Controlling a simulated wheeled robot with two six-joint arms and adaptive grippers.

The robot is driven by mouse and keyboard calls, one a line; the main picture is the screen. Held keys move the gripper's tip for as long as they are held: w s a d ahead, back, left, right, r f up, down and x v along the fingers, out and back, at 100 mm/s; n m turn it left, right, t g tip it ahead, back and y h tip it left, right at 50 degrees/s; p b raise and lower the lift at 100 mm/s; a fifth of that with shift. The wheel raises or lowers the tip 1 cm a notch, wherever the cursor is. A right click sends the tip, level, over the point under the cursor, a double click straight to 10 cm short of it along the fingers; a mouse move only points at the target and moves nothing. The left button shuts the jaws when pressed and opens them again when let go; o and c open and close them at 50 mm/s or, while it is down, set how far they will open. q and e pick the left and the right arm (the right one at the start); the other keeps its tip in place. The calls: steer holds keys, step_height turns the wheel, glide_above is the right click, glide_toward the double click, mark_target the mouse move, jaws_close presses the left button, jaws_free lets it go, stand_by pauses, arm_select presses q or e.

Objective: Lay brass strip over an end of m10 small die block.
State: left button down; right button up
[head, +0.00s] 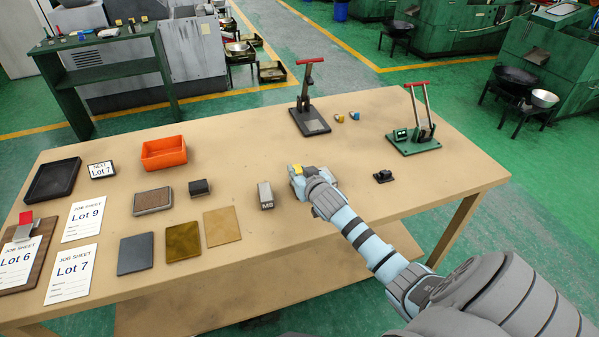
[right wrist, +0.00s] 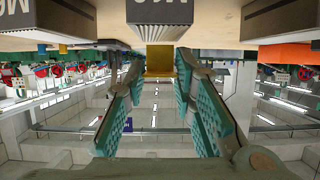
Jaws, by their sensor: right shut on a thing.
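My right gripper (head: 299,180) is over the middle of the table, shut on a yellow brass strip (head: 297,168). In the right wrist view the brass strip (right wrist: 159,60) shows between the two teal-padded fingertips (right wrist: 159,75). A grey block (right wrist: 158,10) with a partly cut-off M label appears just beyond the strip; I cannot tell whether they touch. Two more grey blocks show at the upper left (right wrist: 32,20) and upper right (right wrist: 290,18). In the head view one labelled block (head: 265,195) stands left of the gripper. The gripper and arm hide what lies beneath them. My left gripper is not visible.
An orange bin (head: 164,152), a dark block (head: 200,188) and several flat plates (head: 183,242) lie to the left. A black lever press (head: 310,120) and a green one (head: 414,140) stand at the back and right. A small black object (head: 383,176) sits right of the gripper.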

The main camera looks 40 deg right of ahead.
steer(key=shift+f, duration=0.3)
stand_by(0.5)
steer(key=o, duration=1.1)
steer(key=shift+c, duration=0.2)
steer(key=v, duration=1.2)
steer(key=shift+f, duration=0.1)
